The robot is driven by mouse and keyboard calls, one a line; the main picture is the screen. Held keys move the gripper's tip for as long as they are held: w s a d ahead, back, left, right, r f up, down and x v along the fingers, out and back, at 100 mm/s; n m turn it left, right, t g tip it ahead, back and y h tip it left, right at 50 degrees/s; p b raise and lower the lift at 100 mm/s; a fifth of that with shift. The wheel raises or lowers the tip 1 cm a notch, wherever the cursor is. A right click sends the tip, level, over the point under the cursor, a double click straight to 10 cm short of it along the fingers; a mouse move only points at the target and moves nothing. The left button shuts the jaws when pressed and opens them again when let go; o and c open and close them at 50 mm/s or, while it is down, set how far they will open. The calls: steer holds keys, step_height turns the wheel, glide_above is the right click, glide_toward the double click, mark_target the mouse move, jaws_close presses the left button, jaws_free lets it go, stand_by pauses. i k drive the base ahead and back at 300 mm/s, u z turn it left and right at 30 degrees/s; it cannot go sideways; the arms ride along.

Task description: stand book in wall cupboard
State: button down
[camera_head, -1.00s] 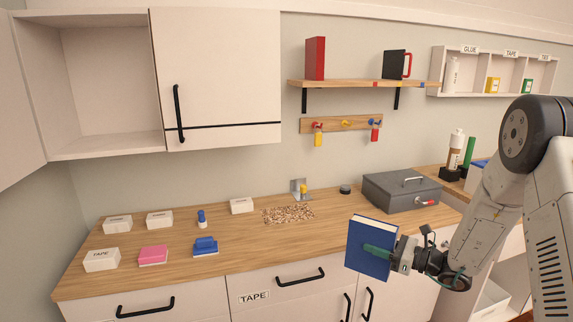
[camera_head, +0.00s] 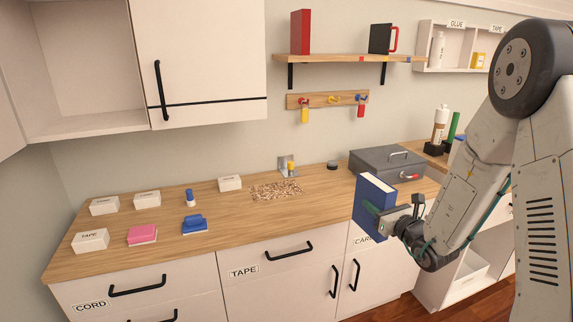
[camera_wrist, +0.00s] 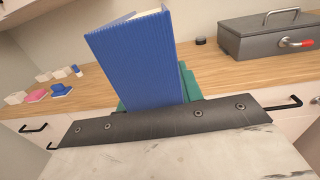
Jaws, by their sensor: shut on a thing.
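A blue book (camera_head: 373,207) with pale pages is held upright, slightly tilted, by my gripper (camera_head: 378,212) in front of the counter's right part. The book also fills the middle of the wrist view (camera_wrist: 140,62), with the green fingers (camera_wrist: 187,82) shut on its lower part. The wall cupboard (camera_head: 84,62) is at the upper left, well away from the book. Its left compartment is open and looks empty. Its right door (camera_head: 197,58) is shut, with a black handle.
The counter (camera_head: 235,214) holds white boxes (camera_head: 90,240), a pink block (camera_head: 142,235), a blue block (camera_head: 194,224) and a grey metal box (camera_head: 386,163). A shelf (camera_head: 345,58) bears a red book and a dark mug. The counter's front middle is clear.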

mark_target(112, 121)
steer(key=u, duration=0.9)
steer(key=i, duration=0.95)
steer(key=u, duration=0.9)
